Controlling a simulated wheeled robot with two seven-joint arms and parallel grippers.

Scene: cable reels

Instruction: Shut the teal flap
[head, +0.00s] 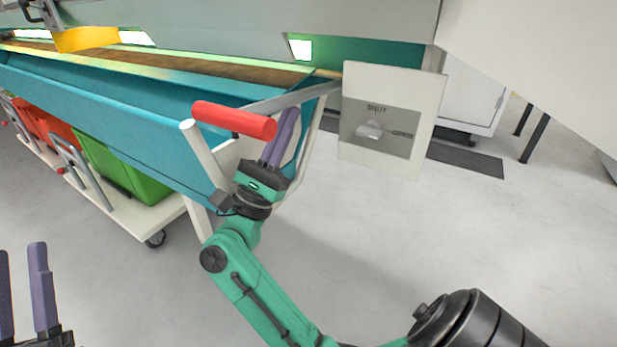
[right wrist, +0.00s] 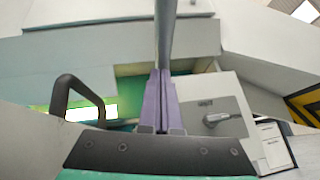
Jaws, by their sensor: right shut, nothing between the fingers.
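A long teal panel (head: 110,115), which looks like the teal flap, slopes down along the front of the machine. A red grip (head: 235,120) on a white bar is at its right end. My right gripper (head: 288,122) is shut and empty, with its purple fingers just behind and beside the grip's right end; I cannot tell if they touch. In the right wrist view the shut fingers (right wrist: 160,100) point toward a grey bar (right wrist: 165,30). My left gripper (head: 22,290) is at the lower left, its fingers apart, clear of the panel.
A white plate (head: 352,100) with a grey switch (head: 372,129) marked "SHUT" stands right of my right gripper. Carts with a green bin (head: 115,165) and a red bin (head: 45,127) are under the panel. The grey floor (head: 480,230) at right is clear.

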